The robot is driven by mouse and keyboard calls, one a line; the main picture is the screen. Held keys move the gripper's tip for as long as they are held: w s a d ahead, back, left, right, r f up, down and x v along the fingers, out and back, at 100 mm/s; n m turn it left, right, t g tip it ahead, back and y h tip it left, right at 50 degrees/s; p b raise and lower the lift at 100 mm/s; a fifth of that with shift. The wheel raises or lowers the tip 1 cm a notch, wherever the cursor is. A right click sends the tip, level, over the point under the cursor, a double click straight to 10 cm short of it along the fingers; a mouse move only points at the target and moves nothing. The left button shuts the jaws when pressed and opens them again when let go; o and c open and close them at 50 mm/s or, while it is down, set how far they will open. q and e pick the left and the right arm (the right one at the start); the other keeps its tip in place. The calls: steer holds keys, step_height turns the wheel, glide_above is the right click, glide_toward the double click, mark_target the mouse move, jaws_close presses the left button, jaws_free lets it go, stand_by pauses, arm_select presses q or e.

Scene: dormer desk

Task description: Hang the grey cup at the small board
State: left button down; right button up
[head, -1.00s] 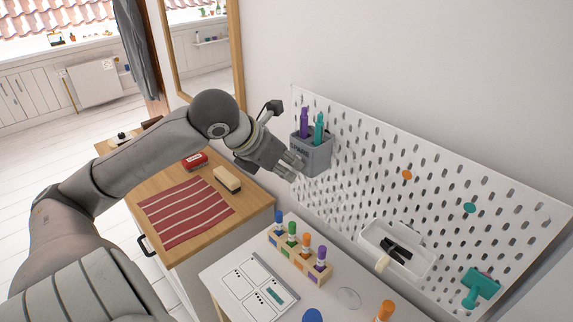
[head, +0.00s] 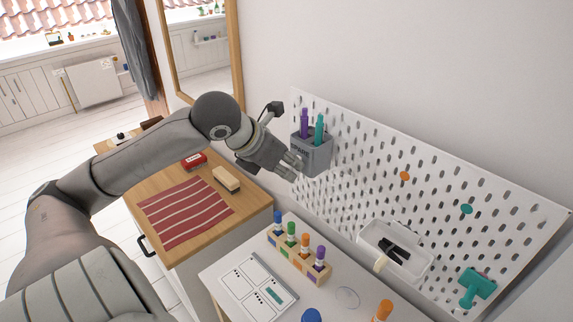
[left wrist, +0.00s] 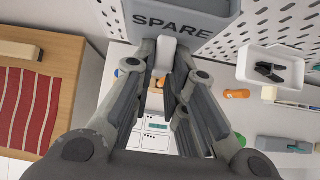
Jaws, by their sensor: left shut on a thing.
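The grey cup (head: 316,156), marked SPARE, is upright against the left end of the white pegboard (head: 345,150). A purple marker and a teal marker stand in it. My left gripper (head: 291,166) reaches it from the left. In the left wrist view the gripper (left wrist: 163,58) is shut on a pale tab below the front of the cup (left wrist: 180,22). The cup's back is hidden, so I cannot tell whether it sits on the board's slots. My right gripper is not in view.
A white bin (head: 395,258) with black items and a teal holder (head: 478,288) are on the board. Below, a wooden block (head: 300,262) holds several markers beside a printed sheet (head: 258,287). A wooden-topped cabinet with a striped cloth (head: 186,212) stands left.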

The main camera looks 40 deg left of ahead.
arm_select(q)
steer(key=shift+w+p, duration=0.55)
steer(key=shift+p, duration=0.5)
stand_by(1.8)
steer(key=shift+f+p, duration=0.4)
steer(key=shift+p, duration=0.4)
stand_by(1.4)
steer(key=c, duration=1.4)
jaws_free()
steer(key=shift+o, duration=0.2)
steer(key=shift+f, duration=0.1)
steer(key=v, duration=1.2)
